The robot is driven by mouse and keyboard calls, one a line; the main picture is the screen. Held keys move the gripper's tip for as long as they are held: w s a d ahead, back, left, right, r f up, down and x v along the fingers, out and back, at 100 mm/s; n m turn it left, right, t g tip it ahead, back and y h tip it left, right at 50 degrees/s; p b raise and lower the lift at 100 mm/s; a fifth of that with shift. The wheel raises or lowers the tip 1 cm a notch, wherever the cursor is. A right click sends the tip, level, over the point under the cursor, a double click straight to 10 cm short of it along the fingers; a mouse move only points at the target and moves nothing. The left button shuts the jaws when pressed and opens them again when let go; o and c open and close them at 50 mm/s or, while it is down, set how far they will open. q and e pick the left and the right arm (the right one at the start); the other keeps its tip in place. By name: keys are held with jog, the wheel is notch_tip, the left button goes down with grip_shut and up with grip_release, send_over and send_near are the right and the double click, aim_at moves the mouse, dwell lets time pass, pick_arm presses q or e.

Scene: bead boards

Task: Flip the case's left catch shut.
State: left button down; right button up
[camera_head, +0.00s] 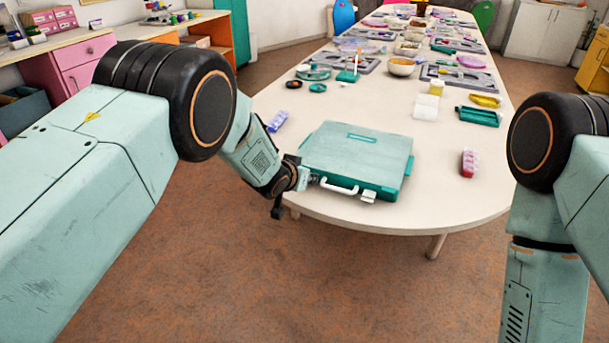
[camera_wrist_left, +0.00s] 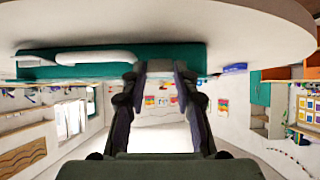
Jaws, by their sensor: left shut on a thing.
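The teal case (camera_head: 356,158) lies closed and flat at the near end of the white table, its white handle (camera_head: 339,187) facing me. The right catch (camera_head: 368,196) is a small white tab sticking out from the front edge. My left gripper (camera_head: 308,179) is at the left part of that front edge, shut on the left catch (camera_head: 315,178), which it mostly hides. In the left wrist view the fingers (camera_wrist_left: 160,78) close in on the grey catch (camera_wrist_left: 160,66) at the teal case edge (camera_wrist_left: 100,70). The catch's exact angle is unclear. My right gripper is out of view.
A red bead box (camera_head: 469,163) lies right of the case and a blue-violet item (camera_head: 277,121) lies left of it. Behind are a yellow-topped jar (camera_head: 436,88), a teal tray (camera_head: 478,116) and bowls.

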pick_arm(q)
jog(key=c, duration=1)
grip_release()
jog(key=v, duration=1.2)
